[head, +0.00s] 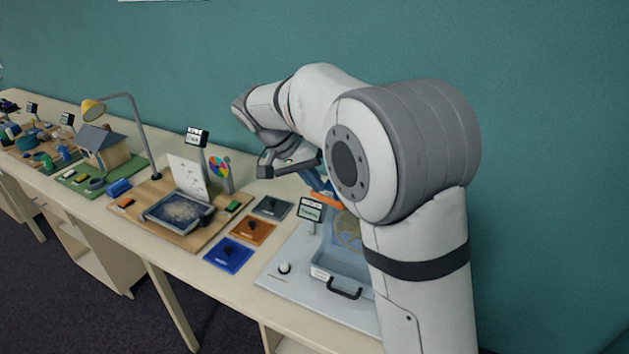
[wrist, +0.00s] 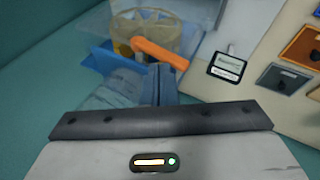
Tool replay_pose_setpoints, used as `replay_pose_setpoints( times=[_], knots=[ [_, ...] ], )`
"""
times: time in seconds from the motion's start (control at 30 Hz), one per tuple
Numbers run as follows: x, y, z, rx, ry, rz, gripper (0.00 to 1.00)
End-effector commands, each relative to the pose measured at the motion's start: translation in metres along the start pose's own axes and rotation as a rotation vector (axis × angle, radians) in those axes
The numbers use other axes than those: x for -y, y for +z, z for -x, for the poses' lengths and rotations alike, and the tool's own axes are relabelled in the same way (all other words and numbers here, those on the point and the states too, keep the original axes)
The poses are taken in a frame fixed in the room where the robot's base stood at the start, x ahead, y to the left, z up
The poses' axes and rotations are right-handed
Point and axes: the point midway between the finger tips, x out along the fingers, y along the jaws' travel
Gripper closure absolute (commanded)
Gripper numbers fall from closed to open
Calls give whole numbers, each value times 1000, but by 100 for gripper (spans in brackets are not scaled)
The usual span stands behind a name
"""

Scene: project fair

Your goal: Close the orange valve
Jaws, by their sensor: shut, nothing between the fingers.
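The orange valve is a lever handle (wrist: 155,50) in the wrist view, in front of a clear tank (wrist: 165,25) with a tan wheel-like part inside. It slants down to the right there. In the head view a short orange piece of the valve (head: 327,199) shows just left of my arm, which hides part of the tank. My gripper (wrist: 156,72) is shut and empty. Its fingertips appear close to the lever's lower right part in the wrist view; I cannot tell if they touch. In the head view my gripper (head: 318,183) points down at the valve.
A small black label sign (head: 310,210) stands left of the valve. A grey tray with a black handle (head: 344,291) and a white knob (head: 284,268) lie in front. Blue, orange and grey plates (head: 229,255) are to the left. A teal wall (head: 540,120) stands behind.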

Motion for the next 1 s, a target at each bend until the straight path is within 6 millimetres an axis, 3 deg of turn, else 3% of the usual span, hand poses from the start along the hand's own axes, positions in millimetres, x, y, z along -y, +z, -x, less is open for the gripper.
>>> replay_pose_setpoints(
  times=[0.57,0.8,0.87,1.0],
  knots=[
    [-11,1,0,1,0,-2,100],
    [-38,-10,34,2,0,-5,100],
    [-30,-7,42,-2,-2,-3,100],
    [-28,-7,75,-2,-4,-1,100]
  ],
)
